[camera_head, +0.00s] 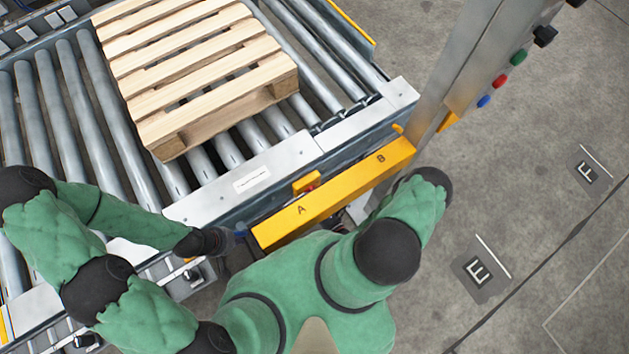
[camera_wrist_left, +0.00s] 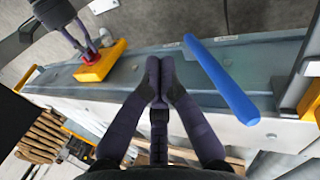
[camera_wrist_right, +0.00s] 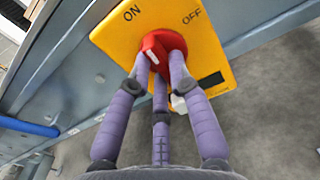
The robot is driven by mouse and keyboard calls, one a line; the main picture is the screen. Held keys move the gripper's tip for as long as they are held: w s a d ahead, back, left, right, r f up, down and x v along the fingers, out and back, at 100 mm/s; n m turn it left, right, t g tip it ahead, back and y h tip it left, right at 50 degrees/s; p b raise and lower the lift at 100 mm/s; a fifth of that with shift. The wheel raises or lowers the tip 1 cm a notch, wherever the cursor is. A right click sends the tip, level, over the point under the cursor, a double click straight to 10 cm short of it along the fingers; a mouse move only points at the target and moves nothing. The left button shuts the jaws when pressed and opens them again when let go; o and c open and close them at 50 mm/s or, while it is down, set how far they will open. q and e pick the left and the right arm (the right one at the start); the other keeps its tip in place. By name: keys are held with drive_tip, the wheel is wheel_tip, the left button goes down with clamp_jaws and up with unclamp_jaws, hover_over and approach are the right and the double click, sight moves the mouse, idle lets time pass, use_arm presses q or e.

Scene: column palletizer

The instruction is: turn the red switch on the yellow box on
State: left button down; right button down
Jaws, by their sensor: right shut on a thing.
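The yellow box (camera_wrist_right: 205,42) fills the top of the right wrist view, with ON printed at its upper left and OFF at its upper right. The red switch (camera_wrist_right: 153,47) is a knob on its face. My right gripper (camera_wrist_right: 160,60) is shut on the knob, and its fingers partly hide it. The box (camera_wrist_left: 92,73) also shows in the left wrist view, with my right gripper on the switch. In the head view the box (camera_head: 306,181) is small. My left gripper (camera_wrist_left: 160,70) has its fingertips together with nothing seen between them, apart from the box.
A blue rod (camera_wrist_left: 222,82) lies along the conveyor side beside my left gripper. A yellow beam marked A and B (camera_head: 340,195) runs along the conveyor edge. A wooden pallet (camera_head: 190,60) rests on the rollers. The floor (camera_head: 540,130) at the right is clear.

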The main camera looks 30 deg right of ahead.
drive_tip(key=shift+n, duration=0.5)
drive_tip(key=c, duration=1.1)
unclamp_jaws()
drive_tip(key=shift+c, duration=0.2)
drive_tip(key=s, duration=1.2)
drive_tip(key=shift+d, duration=0.45)
